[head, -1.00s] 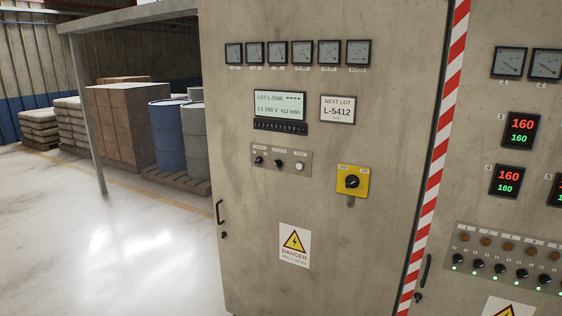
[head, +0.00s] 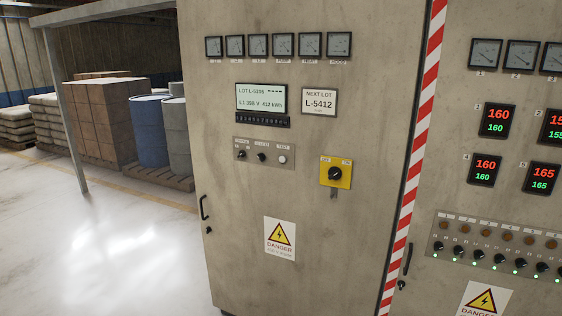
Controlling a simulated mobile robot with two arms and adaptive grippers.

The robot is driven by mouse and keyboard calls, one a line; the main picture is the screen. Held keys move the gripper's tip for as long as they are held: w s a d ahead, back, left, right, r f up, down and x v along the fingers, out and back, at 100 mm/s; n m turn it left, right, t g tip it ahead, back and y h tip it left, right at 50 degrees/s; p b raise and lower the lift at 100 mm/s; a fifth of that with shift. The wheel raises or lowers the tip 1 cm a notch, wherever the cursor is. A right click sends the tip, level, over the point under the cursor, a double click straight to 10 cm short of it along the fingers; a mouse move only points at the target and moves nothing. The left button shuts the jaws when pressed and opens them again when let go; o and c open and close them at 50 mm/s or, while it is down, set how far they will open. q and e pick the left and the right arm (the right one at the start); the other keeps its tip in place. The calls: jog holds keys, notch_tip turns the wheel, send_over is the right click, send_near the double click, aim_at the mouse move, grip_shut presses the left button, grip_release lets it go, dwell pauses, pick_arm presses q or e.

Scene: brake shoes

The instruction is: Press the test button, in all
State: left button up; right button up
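The test button (head: 282,159) is a small round white button at the right end of a grey switch plate (head: 258,162) on the tall beige cabinet. A label above it appears to read TEST. Two black knobs (head: 262,156) sit to its left on the same plate. A lit display (head: 261,98) above reads LOT L-5398 or similar, and L1 398 V 412 kWh. Neither of my grippers shows in the head view.
A yellow rotary switch (head: 335,173) is right of the plate, and a NEXT LOT L-5412 card (head: 319,102) above. A striped post edge (head: 415,150) separates another panel with red-green readouts (head: 495,121). Drums (head: 150,130) and boxes (head: 103,120) stand at left; the floor (head: 110,245) is open.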

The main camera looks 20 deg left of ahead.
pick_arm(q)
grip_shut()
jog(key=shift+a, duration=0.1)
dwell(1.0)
